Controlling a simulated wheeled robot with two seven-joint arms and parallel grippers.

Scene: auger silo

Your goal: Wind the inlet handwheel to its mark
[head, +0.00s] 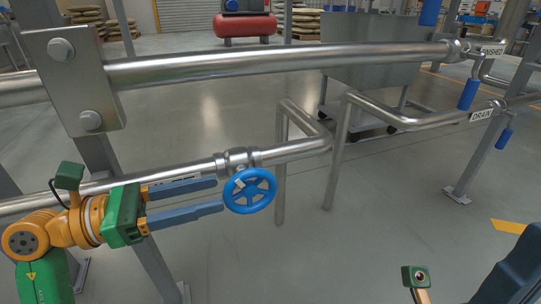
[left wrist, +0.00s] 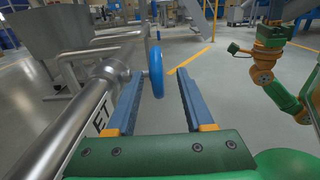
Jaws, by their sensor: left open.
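The blue inlet handwheel (head: 250,190) sits on a valve (head: 237,160) in the lower steel pipe, with a small white patch on its upper left. My left gripper (head: 221,194) is open, its two blue fingers reaching from the left to the wheel's left rim. In the left wrist view the wheel (left wrist: 156,72) is edge-on, in line with the gap between the fingertips (left wrist: 158,74); I cannot tell whether either finger touches it. A label ending in "ET" (left wrist: 103,115) is on the pipe. My right arm (left wrist: 265,62) is away from the wheel; its jaw opening cannot be made out.
A thick upper pipe (head: 280,63) runs above the valve, held by a bracket plate (head: 72,80). A drain line with a blue handle (head: 469,94) is at right. A metal bin (head: 372,68) stands behind.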

